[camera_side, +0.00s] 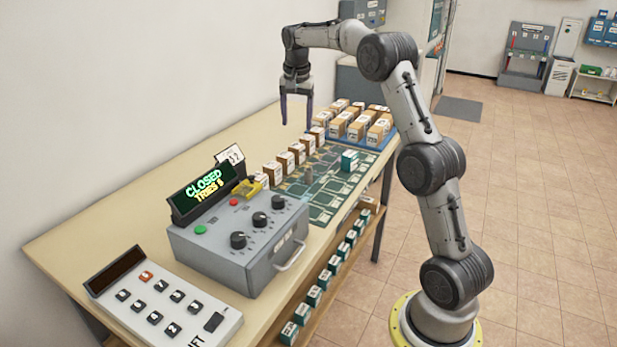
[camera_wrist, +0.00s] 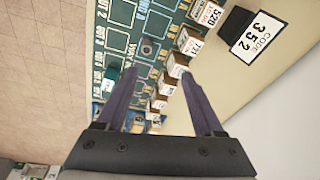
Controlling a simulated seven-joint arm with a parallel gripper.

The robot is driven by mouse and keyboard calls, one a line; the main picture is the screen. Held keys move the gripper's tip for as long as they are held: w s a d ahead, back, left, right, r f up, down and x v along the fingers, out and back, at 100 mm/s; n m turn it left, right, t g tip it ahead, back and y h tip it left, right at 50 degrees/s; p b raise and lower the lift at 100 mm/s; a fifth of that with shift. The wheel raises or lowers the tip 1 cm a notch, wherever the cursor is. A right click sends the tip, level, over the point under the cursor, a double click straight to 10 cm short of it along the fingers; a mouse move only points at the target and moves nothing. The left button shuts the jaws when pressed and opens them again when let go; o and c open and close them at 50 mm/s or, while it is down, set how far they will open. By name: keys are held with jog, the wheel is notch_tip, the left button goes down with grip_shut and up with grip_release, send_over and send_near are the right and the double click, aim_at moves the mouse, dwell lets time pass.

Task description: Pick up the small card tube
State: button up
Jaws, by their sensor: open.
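The small card tube (camera_side: 308,174) looks like a short grey-brown cylinder standing on the green printed board (camera_side: 322,198), just right of a row of boxes. In the wrist view a small round grey-brown shape that looks like its top (camera_wrist: 148,48) shows beyond and between my fingertips. My gripper (camera_side: 296,124) hangs fingers down over the table, farther back and higher than the tube, apart from it. In the wrist view its fingers (camera_wrist: 158,74) are spread with nothing held between them.
A row of small tan boxes (camera_side: 282,164) lines the board's left edge. A teal box (camera_side: 349,160) stands on the board. A blue tray (camera_side: 377,146) of boxes stands behind.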

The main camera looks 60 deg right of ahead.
jog(key=s+d+f+g, duration=0.1)
jog(key=s+d+f, duration=0.1)
jog(key=d+f, duration=0.35)
send_over(309, 170)
jog(key=shift+m+y, duration=0.3)
jog(key=shift+m, duration=0.1)
jog(key=f, duration=0.8)
jog(key=shift+s+a+f, duration=0.3)
jog(key=shift+f, duration=0.05)
jog(key=shift+w+d+f, duration=0.15)
jog(key=shift+f, duration=0.75)
jog(key=shift+w+d+f, duration=0.1)
jog(key=shift+w+f, duration=0.05)
jog(key=shift+f, duration=0.7)
jog(key=shift+w+d+f, duration=0.15)
jog(key=shift+f, duration=0.75)
grip_shut()
